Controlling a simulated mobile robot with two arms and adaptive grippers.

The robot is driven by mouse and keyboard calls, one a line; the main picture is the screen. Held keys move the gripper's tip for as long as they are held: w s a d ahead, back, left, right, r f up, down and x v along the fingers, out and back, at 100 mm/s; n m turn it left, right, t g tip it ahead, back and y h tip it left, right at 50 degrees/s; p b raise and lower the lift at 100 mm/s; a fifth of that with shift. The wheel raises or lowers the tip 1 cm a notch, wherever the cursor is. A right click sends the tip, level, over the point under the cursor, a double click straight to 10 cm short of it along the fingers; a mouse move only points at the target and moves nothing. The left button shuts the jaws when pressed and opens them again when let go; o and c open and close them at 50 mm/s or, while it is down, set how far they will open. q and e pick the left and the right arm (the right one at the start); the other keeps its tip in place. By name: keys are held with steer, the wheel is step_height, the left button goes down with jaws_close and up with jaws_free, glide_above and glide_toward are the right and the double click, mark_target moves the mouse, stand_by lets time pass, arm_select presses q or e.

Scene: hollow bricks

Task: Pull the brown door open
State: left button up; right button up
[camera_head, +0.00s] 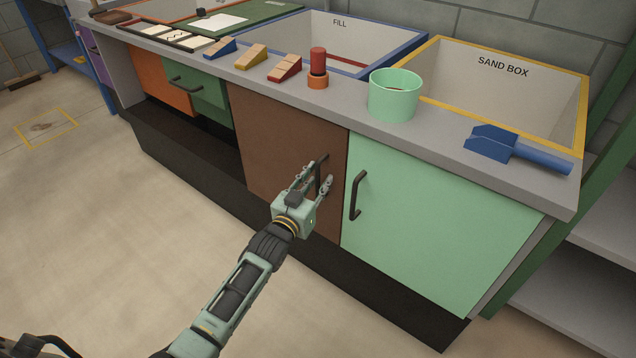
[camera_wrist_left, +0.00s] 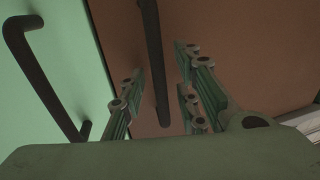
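The brown door (camera_head: 285,135) is on the front of the counter and looks shut, flush with the front. It fills much of the left wrist view (camera_wrist_left: 250,45). Its dark upright bar handle (camera_wrist_left: 153,60) is near the edge beside the light green door. My left gripper (camera_head: 320,176) is at this handle. In the left wrist view the fingers (camera_wrist_left: 158,98) are apart, one on each side of the handle, with gaps showing on both sides. The gripper partly hides the handle in the head view. My right gripper is not in view.
The light green door (camera_head: 440,215) with its own dark handle (camera_head: 357,195) is just right of the brown door. A green cup (camera_head: 394,98) and a blue scoop (camera_head: 515,148) are on the counter above. The floor in front is clear.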

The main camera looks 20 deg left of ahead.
arm_select(q)
jaws_close()
stand_by(0.3)
stand_by(0.4)
